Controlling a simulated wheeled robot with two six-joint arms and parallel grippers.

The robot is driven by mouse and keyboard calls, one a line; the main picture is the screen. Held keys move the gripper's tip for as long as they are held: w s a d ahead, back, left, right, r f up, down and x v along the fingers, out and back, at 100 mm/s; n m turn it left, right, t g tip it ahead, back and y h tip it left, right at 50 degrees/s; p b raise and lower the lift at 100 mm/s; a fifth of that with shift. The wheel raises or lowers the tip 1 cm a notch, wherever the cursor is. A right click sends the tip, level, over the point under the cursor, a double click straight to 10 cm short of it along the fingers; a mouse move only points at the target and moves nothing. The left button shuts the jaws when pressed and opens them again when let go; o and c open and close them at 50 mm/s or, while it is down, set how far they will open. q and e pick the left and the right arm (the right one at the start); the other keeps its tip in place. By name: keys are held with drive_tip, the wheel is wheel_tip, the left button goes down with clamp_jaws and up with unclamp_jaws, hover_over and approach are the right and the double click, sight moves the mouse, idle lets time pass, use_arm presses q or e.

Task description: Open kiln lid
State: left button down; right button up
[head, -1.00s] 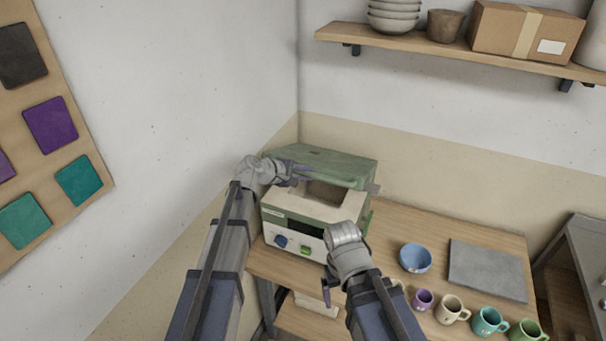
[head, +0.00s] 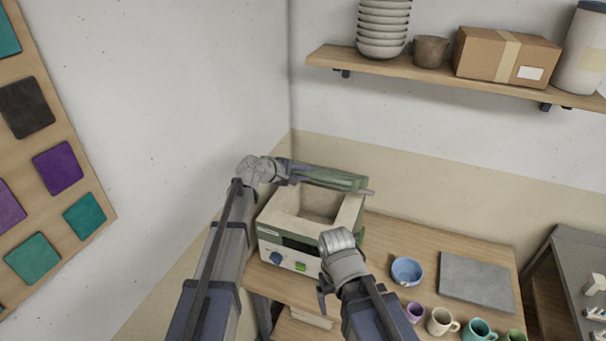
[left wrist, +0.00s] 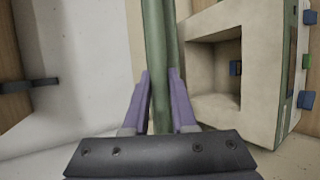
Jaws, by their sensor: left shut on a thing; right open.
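The kiln (head: 287,227) is a cream box with a green band, a blue knob and a green knob on its front, standing at the table's left end. Its green lid (head: 345,181) stands raised along the back, and the square cream chamber (head: 319,203) is uncovered. My left gripper (head: 298,177) is at the lid's left part. In the left wrist view its purple fingers (left wrist: 160,105) are shut on the green lid (left wrist: 155,45), with the open chamber to the right. My right gripper (head: 323,293) is open in front of the kiln, apart from it.
A blue bowl (head: 407,271) and a grey slab (head: 477,277) lie on the table (head: 400,237) to the right. Several mugs (head: 442,321) line the front edge. A shelf (head: 430,75) with bowls, a pot and a box hangs above. The wall is close on the left.

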use_arm(q)
drive_tip(key=c, duration=0.7)
unclamp_jaws()
drive_tip(key=shift+c, duration=0.2)
drive_tip(key=shift+r, duration=0.1)
drive_tip(key=p+v, duration=0.3)
drive_tip(key=v, duration=0.4)
drive_tip(key=shift+p, duration=0.35)
drive_tip(key=shift+s+a+r, duration=0.1)
drive_tip(key=shift+s+a, duration=0.2)
